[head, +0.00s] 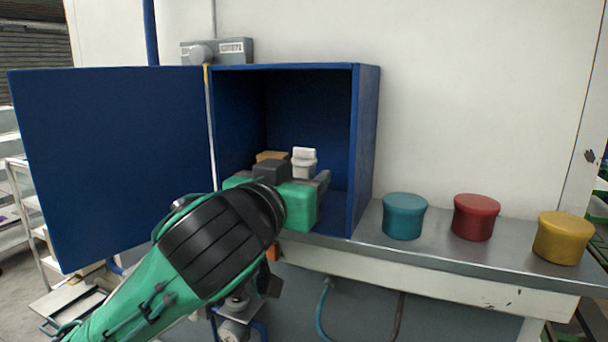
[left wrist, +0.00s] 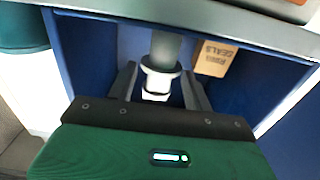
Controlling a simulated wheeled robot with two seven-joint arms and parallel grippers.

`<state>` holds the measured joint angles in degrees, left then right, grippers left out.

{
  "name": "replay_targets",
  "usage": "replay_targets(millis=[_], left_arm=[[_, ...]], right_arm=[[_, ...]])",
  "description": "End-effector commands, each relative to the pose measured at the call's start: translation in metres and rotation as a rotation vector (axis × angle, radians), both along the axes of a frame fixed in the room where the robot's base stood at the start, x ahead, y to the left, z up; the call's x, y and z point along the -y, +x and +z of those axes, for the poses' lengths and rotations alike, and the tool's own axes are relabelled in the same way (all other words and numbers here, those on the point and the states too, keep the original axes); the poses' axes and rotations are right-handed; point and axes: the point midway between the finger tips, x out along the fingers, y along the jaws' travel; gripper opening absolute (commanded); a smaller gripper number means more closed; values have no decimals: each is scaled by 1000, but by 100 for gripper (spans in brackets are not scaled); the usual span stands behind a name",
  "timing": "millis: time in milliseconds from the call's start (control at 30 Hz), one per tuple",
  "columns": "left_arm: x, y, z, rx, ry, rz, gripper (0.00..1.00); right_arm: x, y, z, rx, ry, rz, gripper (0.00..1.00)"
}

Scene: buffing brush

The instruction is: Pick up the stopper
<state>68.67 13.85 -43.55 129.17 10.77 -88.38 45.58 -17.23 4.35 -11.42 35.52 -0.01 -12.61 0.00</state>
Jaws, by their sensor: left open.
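The stopper (head: 304,161), pale and white with a wider collar, stands upright inside the open blue cabinet. It also shows in the left wrist view (left wrist: 158,83), with a white end, a flange and a grey-green part. My left gripper (head: 297,178) reaches into the cabinet from the front, in front of the stopper. In the left wrist view my left gripper (left wrist: 160,72) has its fingers apart, one on each side of the stopper, with gaps between. The gripper body hides the stopper's lower part in the head view. My right gripper is not in view.
A brown box (head: 271,156) marked SEALS stands beside the stopper in the cabinet (head: 367,150). The cabinet's blue door (head: 110,160) stands open to the left. Teal (head: 404,216), red (head: 476,217) and yellow (head: 562,238) lidded pots stand on the counter (head: 450,256) to the right.

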Motion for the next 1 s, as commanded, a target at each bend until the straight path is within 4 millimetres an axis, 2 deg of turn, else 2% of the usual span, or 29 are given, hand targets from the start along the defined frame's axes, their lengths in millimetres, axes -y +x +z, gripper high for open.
replay_targets(millis=[33,200,467,633,1000], left_arm=[[2,7,4,-3,2,2,51],[7,18,1,-1,2,2,51],[8,19,-1,-1,0,1,51],[8,19,0,-1,0,0,18],[8,19,0,0,0,0,17]], right_arm=[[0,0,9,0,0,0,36],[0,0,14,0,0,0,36],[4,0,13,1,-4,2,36],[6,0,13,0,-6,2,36],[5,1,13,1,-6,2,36]])
